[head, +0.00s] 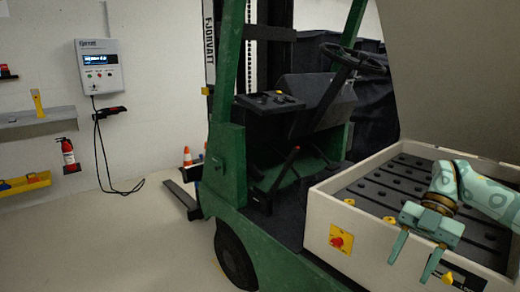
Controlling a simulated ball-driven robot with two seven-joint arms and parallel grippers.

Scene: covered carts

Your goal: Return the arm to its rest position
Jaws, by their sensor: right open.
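My right gripper (415,257) hangs at the lower right of the head view, its teal arm (490,197) coming in from the right edge. Its two fingers point down and stand apart, with nothing seen between them. It is in front of the near side wall of a cream battery box (372,240), and the arm passes over the box. My left gripper is not in view.
The open box holds rows of dark cells (375,187), under a raised cover (450,70). A red knob on a yellow plate (341,240) sits on its wall. A green forklift (228,165) fills the middle. Clear floor (130,240) lies left; a charger (100,66) hangs on the wall.

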